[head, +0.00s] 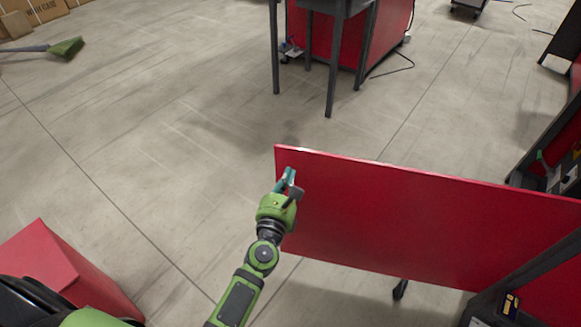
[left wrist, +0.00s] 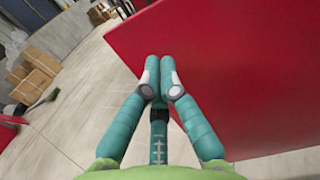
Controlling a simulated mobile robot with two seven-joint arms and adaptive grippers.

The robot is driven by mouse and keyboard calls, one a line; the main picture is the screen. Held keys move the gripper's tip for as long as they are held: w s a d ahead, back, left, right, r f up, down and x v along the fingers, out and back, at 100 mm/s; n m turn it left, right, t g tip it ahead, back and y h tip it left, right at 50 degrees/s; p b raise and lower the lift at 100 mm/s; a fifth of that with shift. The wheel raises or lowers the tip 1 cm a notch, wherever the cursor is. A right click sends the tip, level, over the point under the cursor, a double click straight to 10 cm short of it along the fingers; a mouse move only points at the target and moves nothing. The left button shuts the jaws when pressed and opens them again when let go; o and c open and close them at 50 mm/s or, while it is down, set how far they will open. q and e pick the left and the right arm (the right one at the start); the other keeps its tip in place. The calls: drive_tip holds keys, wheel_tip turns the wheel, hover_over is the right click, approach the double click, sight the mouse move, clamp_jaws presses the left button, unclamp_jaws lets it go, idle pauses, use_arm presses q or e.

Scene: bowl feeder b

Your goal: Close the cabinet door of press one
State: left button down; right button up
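The cabinet door (head: 420,215) is a flat red panel in the head view. It stands swung open, reaching left from the dark cabinet frame (head: 540,268) at the right edge. My left gripper (head: 289,182) is at the door's free left end, in front of its face. In the left wrist view the door (left wrist: 240,75) fills the right side. The gripper's teal fingers (left wrist: 160,72) are together there, with nothing visible between them. The tips overlap the door's edge in the picture; whether they touch it I cannot tell. My right gripper is not in view.
A dark-legged table (head: 335,60) with a red cabinet (head: 385,35) stands at the back. A red box (head: 60,275) is at the lower left. Cardboard boxes (head: 35,12) and a green broom (head: 66,47) are at the far left. The floor left of the door is clear.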

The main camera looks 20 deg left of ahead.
use_arm(q)
drive_tip(key=shift+w, duration=1.35)
